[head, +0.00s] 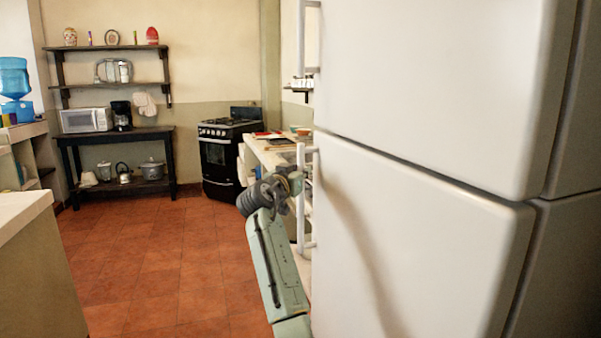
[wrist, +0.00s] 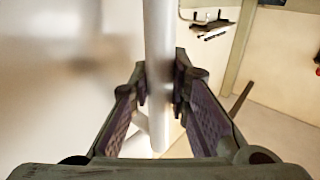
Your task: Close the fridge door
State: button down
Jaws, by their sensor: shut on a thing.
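The white fridge fills the right side of the head view, with an upper door (head: 430,80) and a lower door (head: 420,250). The lower door's vertical white handle (head: 301,232) is on its left edge. My gripper (head: 294,183) is at this handle, partly hidden by my own wrist. In the wrist view, the pale handle bar (wrist: 158,50) runs between the two fingers of my gripper (wrist: 160,88), which are closed around it. The door surface (wrist: 60,80) is on the left. I cannot tell how far the lower door stands open.
A white counter (head: 265,150) with items on it is behind the handle. A black stove (head: 218,160) and a dark shelf table (head: 115,140) stand at the back. Another counter (head: 25,205) is at the left. The tiled floor (head: 170,250) between is clear.

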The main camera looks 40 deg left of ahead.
jog(key=c, duration=1.5)
grip_release()
jog(key=shift+w+d, duration=0.45)
jog(key=shift+s+a, duration=0.15)
jog(key=v, duration=1.2)
